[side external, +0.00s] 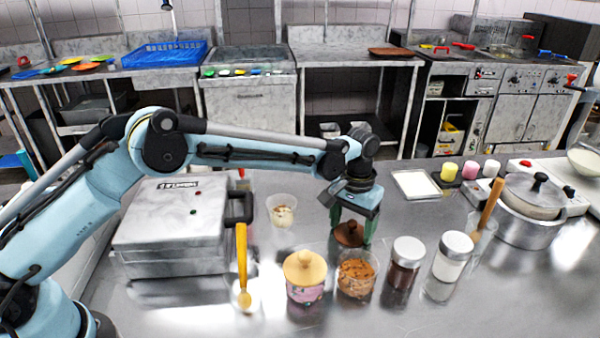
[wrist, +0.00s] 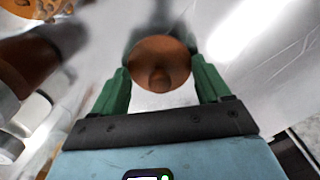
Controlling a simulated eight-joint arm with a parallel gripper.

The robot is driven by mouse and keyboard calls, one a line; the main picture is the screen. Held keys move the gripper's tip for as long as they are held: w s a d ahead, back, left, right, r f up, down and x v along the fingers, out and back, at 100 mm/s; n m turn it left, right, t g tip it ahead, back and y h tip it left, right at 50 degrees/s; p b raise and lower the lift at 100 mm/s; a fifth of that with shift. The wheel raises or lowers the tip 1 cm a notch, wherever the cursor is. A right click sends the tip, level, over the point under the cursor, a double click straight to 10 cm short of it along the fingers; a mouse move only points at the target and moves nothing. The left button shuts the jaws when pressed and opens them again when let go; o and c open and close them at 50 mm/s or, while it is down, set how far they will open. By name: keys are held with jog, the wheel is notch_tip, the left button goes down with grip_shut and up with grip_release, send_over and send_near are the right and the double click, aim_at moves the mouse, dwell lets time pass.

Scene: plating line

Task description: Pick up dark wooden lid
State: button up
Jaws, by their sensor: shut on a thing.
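The dark wooden lid (side external: 348,234) is round and reddish brown with a small knob on top. My gripper (side external: 351,226) points down, with its green fingers on either side of the lid, shut on it. In the wrist view the lid (wrist: 160,60) sits between the two green fingers of my gripper (wrist: 160,78), with its knob toward the camera. The lid is close to the steel counter; I cannot tell whether it touches it.
A glass jar of brown contents (side external: 357,277) stands just in front of the lid. A small cup (side external: 282,211) and white tray (side external: 416,185) are behind.

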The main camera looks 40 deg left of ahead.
aim_at(353, 222)
jog(key=shift+r, duration=0.1)
notch_tip(353, 222, up, 4)
jog(key=shift+r, duration=0.1)
jog(key=s+d+r, duration=0.7)
jog(key=s+r, duration=0.2)
jog(key=s, duration=0.2)
jog(key=shift+d+f, duration=0.2)
jog(key=shift+f, duration=3.2)
jog(key=shift+f, duration=0.15)
jog(key=o, duration=1)
